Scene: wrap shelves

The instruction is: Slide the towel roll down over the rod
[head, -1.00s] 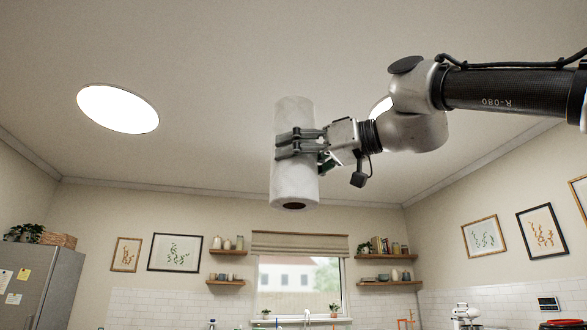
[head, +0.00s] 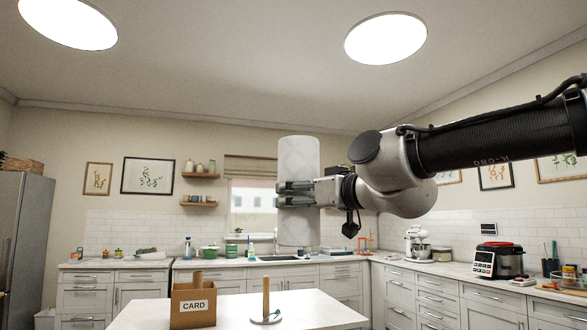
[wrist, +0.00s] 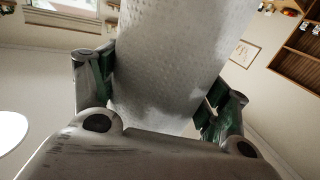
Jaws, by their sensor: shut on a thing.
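The towel roll (head: 299,160) is a white, upright cylinder held in the air in the head view. My gripper (head: 284,194) is shut around its middle from the right. In the wrist view the towel roll (wrist: 165,65) fills the space between the two fingers of my gripper (wrist: 158,100). The rod (head: 266,298) is a short brown upright post on a round base on the white table, below the roll and a little to its left in the head view. The roll is apart from the rod. The roll's lower opening is hidden now.
A cardboard box marked CARD (head: 193,306) stands on the white table (head: 330,310) left of the rod. A brown tube sticks out of it. Behind are counters with a sink (head: 278,258), a mixer (head: 418,243) and a cooker (head: 498,261). The table right of the rod is clear.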

